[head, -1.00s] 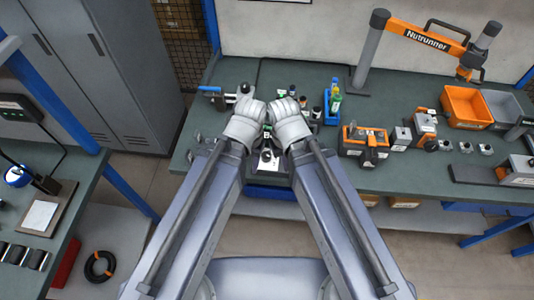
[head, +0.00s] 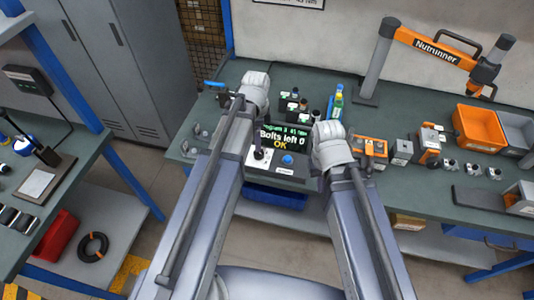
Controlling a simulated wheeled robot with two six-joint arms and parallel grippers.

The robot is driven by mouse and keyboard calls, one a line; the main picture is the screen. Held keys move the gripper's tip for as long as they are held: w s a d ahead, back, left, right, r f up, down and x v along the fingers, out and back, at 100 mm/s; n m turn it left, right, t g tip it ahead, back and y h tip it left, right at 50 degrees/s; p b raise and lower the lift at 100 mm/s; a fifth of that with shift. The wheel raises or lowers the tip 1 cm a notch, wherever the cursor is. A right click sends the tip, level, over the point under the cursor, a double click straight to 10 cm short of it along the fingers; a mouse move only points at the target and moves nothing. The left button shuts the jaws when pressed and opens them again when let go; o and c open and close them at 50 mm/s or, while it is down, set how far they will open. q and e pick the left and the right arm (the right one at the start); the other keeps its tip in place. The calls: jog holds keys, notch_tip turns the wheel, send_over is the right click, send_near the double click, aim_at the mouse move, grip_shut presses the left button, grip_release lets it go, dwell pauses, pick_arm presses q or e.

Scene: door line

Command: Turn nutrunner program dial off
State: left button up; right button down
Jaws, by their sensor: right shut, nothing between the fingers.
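The nutrunner controller's dark screen (head: 281,137) shows between my arms and reads "Program 3", "Bolts left 0" and "OK". Below it, a dark knob on a white plate (head: 259,155) looks like the program dial; its exact pointer position is too small to read. A blue button (head: 287,160) sits to its right. My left gripper (head: 257,85) is above and left of the screen, over the bench; its fingers are too unclear to tell open from shut. My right gripper (head: 329,135) is shut and empty, just right of the screen, apart from the dial.
The orange nutrunner (head: 437,47) hangs from its arm at the back right. An orange bin (head: 478,128) and orange-black fixtures (head: 370,148) stand to the right. Bottles (head: 338,103) stand behind my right gripper. A blue bin (head: 275,196) sits below the bench edge.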

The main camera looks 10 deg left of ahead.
aim_at(259, 155)
pick_arm(q)
jog(key=shift+f, duration=0.15)
notch_tip(259, 155, down, 8)
jog(key=b, duration=0.8)
jog(key=shift+r, duration=0.2)
grip_shut()
